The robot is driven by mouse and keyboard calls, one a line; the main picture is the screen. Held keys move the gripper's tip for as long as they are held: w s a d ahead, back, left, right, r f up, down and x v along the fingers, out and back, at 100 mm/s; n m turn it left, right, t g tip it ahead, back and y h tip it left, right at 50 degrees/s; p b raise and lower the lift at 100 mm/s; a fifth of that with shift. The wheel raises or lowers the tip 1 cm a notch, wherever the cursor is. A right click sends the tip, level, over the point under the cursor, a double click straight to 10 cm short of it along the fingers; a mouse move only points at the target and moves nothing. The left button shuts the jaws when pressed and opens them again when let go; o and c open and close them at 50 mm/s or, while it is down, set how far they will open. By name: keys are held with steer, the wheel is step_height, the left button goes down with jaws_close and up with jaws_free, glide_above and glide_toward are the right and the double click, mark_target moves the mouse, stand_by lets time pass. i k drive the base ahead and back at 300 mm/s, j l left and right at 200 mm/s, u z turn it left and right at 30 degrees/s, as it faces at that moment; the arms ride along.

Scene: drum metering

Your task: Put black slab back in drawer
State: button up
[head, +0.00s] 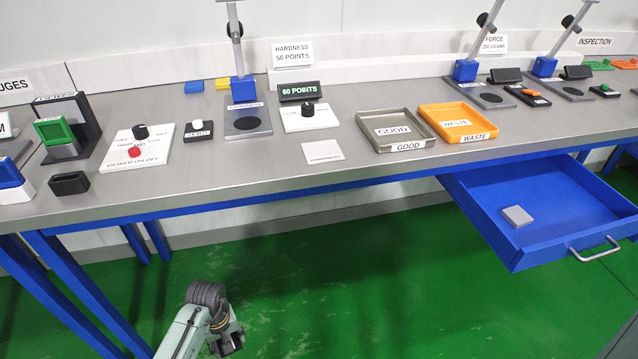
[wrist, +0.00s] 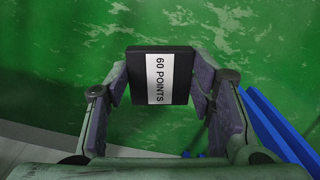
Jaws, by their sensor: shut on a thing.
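My gripper (wrist: 160,85) is shut on a black slab (wrist: 183,62) with a white "60 POINTS" label, seen in the wrist view. The slab sits between the two fingers, with the green floor behind it. In the head view my gripper (head: 226,343) is low at the bottom, in front of the bench and left of the drawer; the slab cannot be made out clearly there. The blue drawer (head: 515,250) is pulled open under the right part of the bench. A small grey slab (head: 517,215) lies inside it.
The steel bench (head: 350,172) carries a silver GOOD tray (head: 397,130), an orange WASTE tray (head: 459,123), a light square plate (head: 322,152) and several gauges and stands. Blue bench legs (head: 65,290) stand at the left. The green floor between my gripper and the drawer looks clear.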

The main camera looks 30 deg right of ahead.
mark_target(528, 205)
steer(key=k+l, duration=0.55)
steer(key=k+l+z, duration=0.1)
steer(key=z, duration=0.35)
steer(key=l+z, duration=0.25)
steer(key=z, duration=0.25)
